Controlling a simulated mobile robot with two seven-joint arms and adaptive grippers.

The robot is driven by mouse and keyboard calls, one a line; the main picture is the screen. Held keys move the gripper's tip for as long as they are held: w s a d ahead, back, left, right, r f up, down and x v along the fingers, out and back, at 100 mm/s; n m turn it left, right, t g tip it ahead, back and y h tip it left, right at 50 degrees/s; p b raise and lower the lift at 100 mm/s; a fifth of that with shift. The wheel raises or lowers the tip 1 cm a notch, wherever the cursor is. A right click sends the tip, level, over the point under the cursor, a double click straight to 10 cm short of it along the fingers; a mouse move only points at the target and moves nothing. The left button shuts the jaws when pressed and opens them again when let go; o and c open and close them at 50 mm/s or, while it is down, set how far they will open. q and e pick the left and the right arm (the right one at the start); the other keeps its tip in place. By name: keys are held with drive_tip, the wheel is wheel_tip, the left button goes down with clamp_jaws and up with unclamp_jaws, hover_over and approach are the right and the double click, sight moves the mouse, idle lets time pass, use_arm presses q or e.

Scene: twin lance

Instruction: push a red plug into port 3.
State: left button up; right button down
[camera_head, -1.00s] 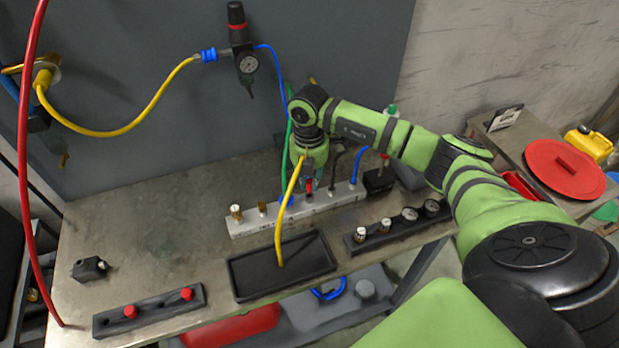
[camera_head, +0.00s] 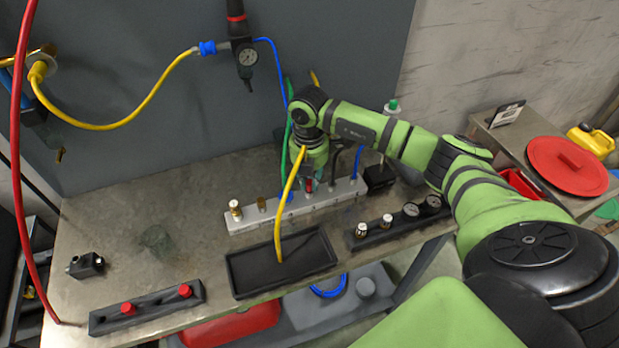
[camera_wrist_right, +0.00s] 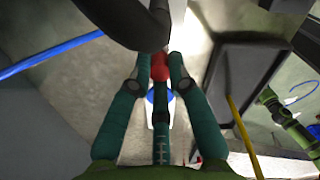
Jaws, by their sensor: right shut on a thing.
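The pale port block (camera_head: 248,221) stands on the bench with a row of brass fittings and hoses along its top. My right gripper (camera_head: 309,182) is over the block, pointing down. It is shut on a red plug (camera_wrist_right: 160,66), which shows between the fingers in the right wrist view; the fingers (camera_wrist_right: 158,82) also show there. In the head view the red plug (camera_head: 309,186) is just above or at the block; whether it is seated in a port I cannot tell. Port numbers are not readable. My left gripper is out of view.
A yellow hose (camera_head: 287,205) hangs in front of the block into a black tray (camera_head: 240,290). A black rack (camera_head: 155,306) with two red-topped plugs lies front left. A gauge rack (camera_head: 375,236) stands right. The left bench is mostly clear.

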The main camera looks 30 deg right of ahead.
sight(309, 182)
drive_tip(key=shift+s+f+b, duration=0.1)
drive_tip(key=shift+f+b, duration=0.25)
drive_tip(key=shift+f, duration=0.25)
drive_tip(key=c, duration=1.1)
unclamp_jaws()
drive_tip(key=shift+r, duration=0.15)
wheel_tip(309, 182, up, 12)
drive_tip(key=shift+f, duration=0.15)
drive_tip(key=shift+f, duration=0.1)
